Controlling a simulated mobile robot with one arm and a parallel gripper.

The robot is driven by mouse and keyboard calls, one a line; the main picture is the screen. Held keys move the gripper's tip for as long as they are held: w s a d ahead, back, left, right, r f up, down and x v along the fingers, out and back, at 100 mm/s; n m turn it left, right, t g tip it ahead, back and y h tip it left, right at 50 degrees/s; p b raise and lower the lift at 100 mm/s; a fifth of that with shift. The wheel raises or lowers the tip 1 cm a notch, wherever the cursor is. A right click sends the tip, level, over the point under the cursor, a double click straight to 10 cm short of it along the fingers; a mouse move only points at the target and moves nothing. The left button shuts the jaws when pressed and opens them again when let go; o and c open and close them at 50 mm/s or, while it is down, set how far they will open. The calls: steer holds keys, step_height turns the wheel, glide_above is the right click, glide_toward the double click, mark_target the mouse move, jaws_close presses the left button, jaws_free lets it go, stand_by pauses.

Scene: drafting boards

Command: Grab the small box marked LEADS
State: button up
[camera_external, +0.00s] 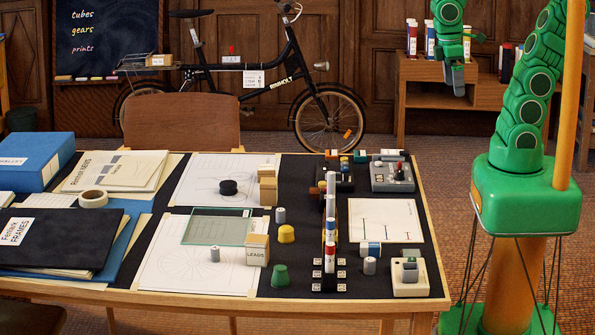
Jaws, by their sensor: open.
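The small box marked LEADS (257,251) stands upright near the front edge of the table, with its label facing the camera. It is cream below and tan on top. It stands at the right end of a glass sheet (215,227), over a white drawing sheet. My gripper (458,88) hangs from my green arm at the upper right, high and well apart from the box, beyond the table's far right side. It is open and its fingers look empty, though they are small in this view.
A green cup-shaped piece (280,276), a yellow piece (286,234) and a grey cylinder (214,255) stand close to the box. Folders (62,240) cover the left side.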

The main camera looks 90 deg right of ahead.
mark_target(256, 251)
steer(key=shift+s+d+f+m, duration=0.1)
steer(key=shift+s+f+m, duration=0.15)
steer(key=shift+s, duration=0.5)
steer(key=shift+s+f+m, duration=0.2)
steer(key=shift+s+m, duration=0.05)
steer(key=shift+s, duration=0.5)
steer(key=c, duration=0.3)
